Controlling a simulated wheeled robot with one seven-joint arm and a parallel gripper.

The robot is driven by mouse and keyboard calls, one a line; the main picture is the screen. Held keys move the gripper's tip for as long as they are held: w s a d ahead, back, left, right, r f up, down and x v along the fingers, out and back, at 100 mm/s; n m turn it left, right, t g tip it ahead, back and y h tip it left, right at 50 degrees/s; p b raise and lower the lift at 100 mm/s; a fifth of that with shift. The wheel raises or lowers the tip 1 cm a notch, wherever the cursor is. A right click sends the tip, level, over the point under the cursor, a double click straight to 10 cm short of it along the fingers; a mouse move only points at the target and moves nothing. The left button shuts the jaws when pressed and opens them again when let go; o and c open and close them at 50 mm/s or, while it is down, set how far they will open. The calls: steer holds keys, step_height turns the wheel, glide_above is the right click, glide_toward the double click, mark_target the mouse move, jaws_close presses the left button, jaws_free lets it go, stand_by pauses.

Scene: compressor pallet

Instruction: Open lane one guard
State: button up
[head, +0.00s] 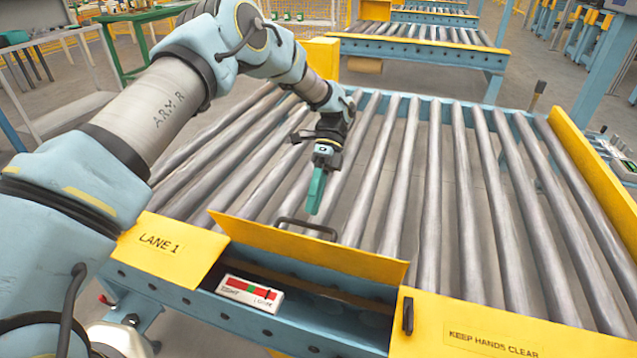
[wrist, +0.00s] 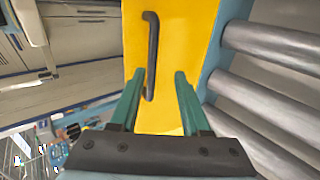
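The lane one guard (head: 310,252) is a yellow panel between the "LANE 1" plate (head: 163,246) and the "KEEP HANDS CLEAR" plate (head: 470,325). It stands tilted up, with the recess below it uncovered. Its dark bar handle (head: 307,227) shows just past its upper edge. My gripper (head: 315,193) is above the rollers, a little above and beyond the handle. In the wrist view, the teal fingers (wrist: 160,74) are apart and empty. The handle (wrist: 151,50) lies ahead on the yellow face of the guard (wrist: 185,50), its near end close to the left finger.
A white, red and green box (head: 249,293) lies in the blue recess under the guard. Metal rollers (head: 430,190) spread behind it. A yellow side rail (head: 595,170) borders the right, and a dark latch-like piece (head: 408,315) sits on the right plate.

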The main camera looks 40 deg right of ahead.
steer(key=v, duration=0.7)
steer(key=shift+b, duration=0.45)
steer(key=shift+r, duration=0.1)
steer(key=w+a+r+n+t+h+p, duration=0.1)
steer(key=w+a+r+n+h+p, duration=0.1)
steer(key=w+a+r+n, duration=0.45)
steer(key=w+a+r+n+h+p, duration=0.2)
steer(key=a+n+p, duration=0.1)
steer(key=a, duration=0.6)
steer(key=w+a+r+n+t+h+p, duration=0.1)
steer(key=w+a+r+n+h+p, duration=0.1)
steer(key=w+a+r+n, duration=0.45)
steer(key=s+a+r+n+t+h+p, duration=0.1)
steer(key=s+a+n, duration=0.2)
steer(key=a, duration=0.5)
steer(key=s+a+r+n+t+p, duration=0.1)
steer(key=s+a+n+t, duration=0.1)
steer(key=a+n, duration=0.3)
steer(key=s+a+r+n+t+h+p, duration=0.1)
steer(key=s+a+n, duration=0.3)
steer(key=a, duration=0.7)
steer(key=shift+s+r+t+h+p, duration=0.2)
steer(key=shift+r+t+h+p, duration=0.1)
steer(key=shift+r+t+p, duration=0.25)
